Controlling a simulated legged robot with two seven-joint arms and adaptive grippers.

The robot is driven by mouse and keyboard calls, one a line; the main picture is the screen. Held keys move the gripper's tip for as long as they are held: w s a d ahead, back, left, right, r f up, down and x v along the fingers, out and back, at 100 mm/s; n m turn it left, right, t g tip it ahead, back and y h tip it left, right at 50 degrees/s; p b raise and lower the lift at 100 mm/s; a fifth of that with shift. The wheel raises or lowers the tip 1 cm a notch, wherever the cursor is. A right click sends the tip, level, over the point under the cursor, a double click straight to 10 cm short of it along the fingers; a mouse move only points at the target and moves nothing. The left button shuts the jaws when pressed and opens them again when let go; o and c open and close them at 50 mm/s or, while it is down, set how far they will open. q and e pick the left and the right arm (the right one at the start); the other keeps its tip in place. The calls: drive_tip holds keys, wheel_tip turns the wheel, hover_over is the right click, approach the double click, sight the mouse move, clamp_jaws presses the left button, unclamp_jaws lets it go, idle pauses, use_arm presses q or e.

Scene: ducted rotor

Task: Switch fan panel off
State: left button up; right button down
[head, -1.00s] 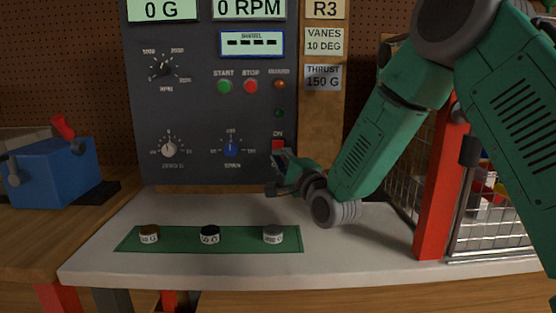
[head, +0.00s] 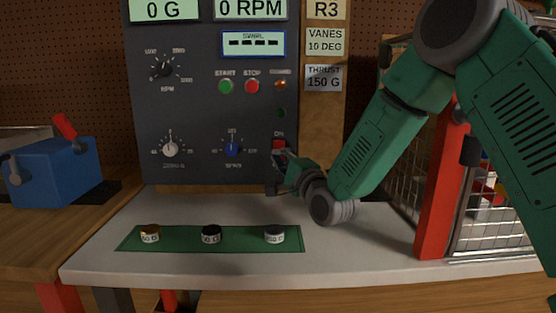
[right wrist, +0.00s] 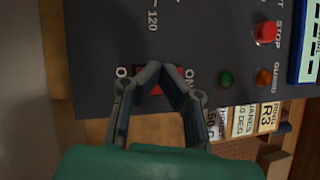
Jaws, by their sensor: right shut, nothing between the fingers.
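The grey fan panel (head: 200,115) stands upright at the back of the bench. Its red rocker switch (head: 278,145) is at the lower right, under an ON label. The switch also shows in the right wrist view (right wrist: 181,80), partly covered by my fingers, with ON at its right end. Which way it is set is unclear. My right gripper (head: 279,158) is shut and empty, its fingertips just in front of the switch; contact cannot be told. The fingertips also show in the right wrist view (right wrist: 161,70). The displays read 0 G and 0 RPM. My left gripper is out of view.
Three small labelled weights sit on a green mat (head: 180,239) on the white bench top (head: 350,243). A START button (head: 226,87) and a STOP button (head: 252,87) are higher on the panel. A red post (head: 440,190) and wire cage stand right; a blue box (head: 55,172) stands left.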

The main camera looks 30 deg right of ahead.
drive_tip(key=shift+w+d+f, duration=0.15)
drive_tip(key=shift+w+d, duration=0.1)
drive_tip(key=shift+s, duration=0.1)
idle(0.4)
drive_tip(key=shift+s+a+r, duration=0.4)
drive_tip(key=shift+s, duration=0.25)
drive_tip(key=shift+s+a+r+p, duration=0.35)
drive_tip(key=shift+s+a, duration=0.05)
drive_tip(key=shift+s, duration=0.25)
drive_tip(key=shift+s+a+r+p, duration=0.3)
drive_tip(key=shift+s+a+r, duration=0.1)
drive_tip(key=shift+s, duration=0.25)
drive_tip(key=shift+s+a+r+p, duration=0.3)
drive_tip(key=shift+s+a+p, duration=0.1)
drive_tip(key=shift+s, duration=0.25)
drive_tip(key=shift+r, duration=0.1)
